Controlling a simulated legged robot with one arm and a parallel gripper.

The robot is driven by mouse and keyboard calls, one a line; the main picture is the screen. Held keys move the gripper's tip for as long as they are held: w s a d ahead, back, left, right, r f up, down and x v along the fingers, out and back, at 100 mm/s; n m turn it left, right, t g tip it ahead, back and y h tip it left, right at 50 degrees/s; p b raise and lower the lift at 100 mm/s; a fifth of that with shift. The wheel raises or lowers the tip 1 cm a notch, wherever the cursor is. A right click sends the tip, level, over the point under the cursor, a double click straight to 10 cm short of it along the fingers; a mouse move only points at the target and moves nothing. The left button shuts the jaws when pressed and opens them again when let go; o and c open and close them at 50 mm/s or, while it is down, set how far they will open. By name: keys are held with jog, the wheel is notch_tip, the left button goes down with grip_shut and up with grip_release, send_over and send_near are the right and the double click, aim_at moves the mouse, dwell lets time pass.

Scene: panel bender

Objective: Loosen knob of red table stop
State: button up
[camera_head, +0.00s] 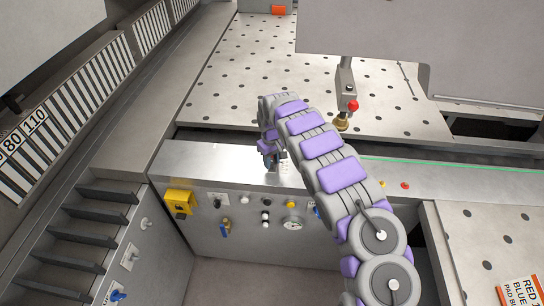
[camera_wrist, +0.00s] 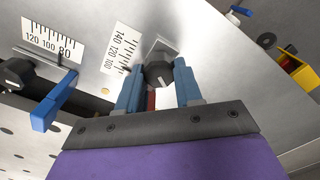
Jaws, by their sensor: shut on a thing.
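In the wrist view a round black knob (camera_wrist: 159,72) sits between the two blue fingers of my gripper (camera_wrist: 157,70), which is shut on it. A narrow red part (camera_wrist: 151,100), seemingly the red table stop, shows below the knob between the fingers; most of it is hidden. Printed scales lie beside it on the metal surface. In the head view my gripper (camera_head: 271,157) is at the front metal ledge, and the knob cannot be made out there.
A blue stop (camera_wrist: 45,112) with its own black knob (camera_wrist: 15,73) is left of my gripper. A yellow box (camera_head: 179,202), valves and a gauge (camera_head: 293,224) line the front panel. The perforated table (camera_head: 235,85) behind carries a clamp with a red ball (camera_head: 353,106).

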aim_at(272, 161)
jog(key=n+p, duration=0.3)
jog(key=n, duration=0.3)
jog(key=shift+s+n, duration=0.1)
jog(key=shift+n, duration=0.2)
jog(key=shift+p, duration=0.3)
jog(key=o, duration=1)
jog(key=shift+o, duration=0.2)
notch_tip(272, 161, up, 17)
jog(key=shift+r, duration=0.15)
dwell(0.3)
